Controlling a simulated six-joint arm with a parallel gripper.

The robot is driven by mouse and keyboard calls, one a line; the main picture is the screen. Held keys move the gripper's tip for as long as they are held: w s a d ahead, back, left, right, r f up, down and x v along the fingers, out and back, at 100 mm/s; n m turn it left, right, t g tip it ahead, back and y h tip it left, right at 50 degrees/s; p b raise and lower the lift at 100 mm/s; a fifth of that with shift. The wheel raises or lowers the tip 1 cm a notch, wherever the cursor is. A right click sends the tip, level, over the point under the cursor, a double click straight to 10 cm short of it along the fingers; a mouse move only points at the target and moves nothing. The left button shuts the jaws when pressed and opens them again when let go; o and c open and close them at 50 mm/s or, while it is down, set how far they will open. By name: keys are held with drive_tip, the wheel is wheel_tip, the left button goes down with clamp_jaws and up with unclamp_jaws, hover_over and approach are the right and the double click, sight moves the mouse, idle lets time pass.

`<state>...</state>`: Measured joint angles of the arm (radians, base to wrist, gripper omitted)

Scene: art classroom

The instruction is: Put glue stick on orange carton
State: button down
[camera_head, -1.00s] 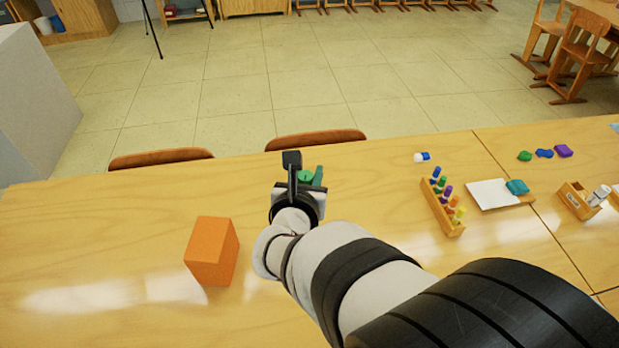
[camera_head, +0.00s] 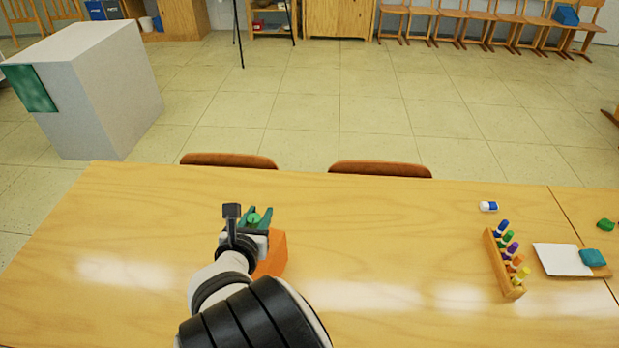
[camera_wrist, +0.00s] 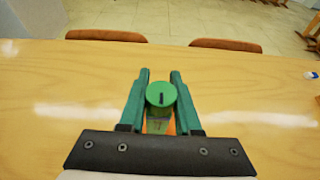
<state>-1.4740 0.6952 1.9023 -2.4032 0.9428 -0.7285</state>
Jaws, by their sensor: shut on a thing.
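The glue stick shows as a round green end in the wrist view (camera_wrist: 161,95), between the two green fingers of my gripper (camera_wrist: 160,88). In the head view my gripper (camera_head: 257,217) is shut on the glue stick (camera_head: 254,219). The orange carton (camera_head: 274,255) stands on the table, partly hidden behind my gripper and arm. In the wrist view a bit of orange (camera_wrist: 168,127) shows below the glue stick. I cannot tell the height gap between the glue stick and the carton.
A wooden rack of coloured markers (camera_head: 503,264) stands at the right, with a white and blue eraser (camera_head: 488,206) behind it. A white pad (camera_head: 562,259) and a teal block (camera_head: 592,257) lie further right. Two chair backs (camera_head: 380,169) line the far edge. The table's left side is clear.

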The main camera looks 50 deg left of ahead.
drive_tip(key=shift+f, duration=0.25)
drive_tip(key=c, duration=0.6)
unclamp_jaws()
drive_tip(key=shift+r, duration=0.2)
drive_tip(key=v, duration=0.7)
drive_tip(key=shift+s+d, duration=0.15)
drive_tip(key=shift+s, duration=0.05)
